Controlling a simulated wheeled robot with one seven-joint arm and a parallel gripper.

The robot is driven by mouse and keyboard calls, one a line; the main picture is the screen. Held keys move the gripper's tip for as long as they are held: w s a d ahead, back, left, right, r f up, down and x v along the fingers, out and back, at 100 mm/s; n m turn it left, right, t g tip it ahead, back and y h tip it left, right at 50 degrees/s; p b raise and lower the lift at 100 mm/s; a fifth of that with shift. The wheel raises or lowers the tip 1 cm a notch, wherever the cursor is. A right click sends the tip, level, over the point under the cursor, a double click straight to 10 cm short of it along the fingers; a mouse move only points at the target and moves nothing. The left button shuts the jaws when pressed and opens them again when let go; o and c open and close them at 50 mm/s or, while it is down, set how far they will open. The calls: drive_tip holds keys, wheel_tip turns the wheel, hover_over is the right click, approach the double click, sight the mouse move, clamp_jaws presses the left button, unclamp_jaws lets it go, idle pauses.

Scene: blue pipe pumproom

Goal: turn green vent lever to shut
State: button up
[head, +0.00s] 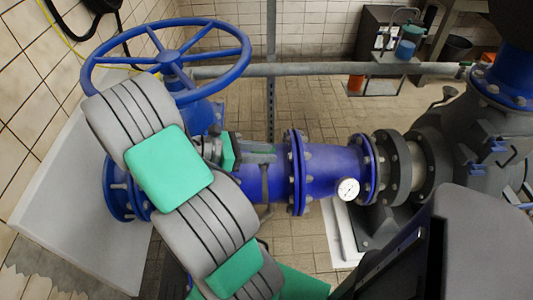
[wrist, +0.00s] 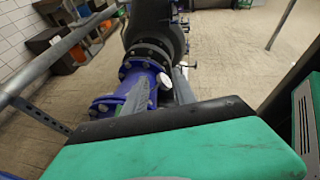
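My gripper (head: 262,160) is beside the blue pipe, left of its bolted flange, and partly hidden behind my arm. Its green and dark housing fills the bottom of the wrist view. A grey finger-like part (wrist: 135,97) reaches out over the blue pipe there. The finger gap does not show clearly, so I cannot tell whether it is open or shut. A small green patch shows at the gripper in the head view, but I cannot tell whether it is the vent lever or my own housing. The lever is not clearly visible in the wrist view.
A blue handwheel (head: 168,62) stands at the upper left. The blue pipe (head: 335,170) carries a white gauge (head: 348,189) and runs right to a grey pump (head: 470,150). A grey rail (head: 340,69) crosses behind. The tiled floor (head: 300,110) behind the pipe is clear.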

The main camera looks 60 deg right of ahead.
drive_tip(key=shift+s+a+r, duration=0.3)
drive_tip(key=shift+s+a, duration=0.05)
drive_tip(key=shift+a, duration=0.3)
drive_tip(key=shift+s+a+r, duration=0.3)
drive_tip(key=shift+a, duration=0.35)
drive_tip(key=shift+c, duration=0.4)
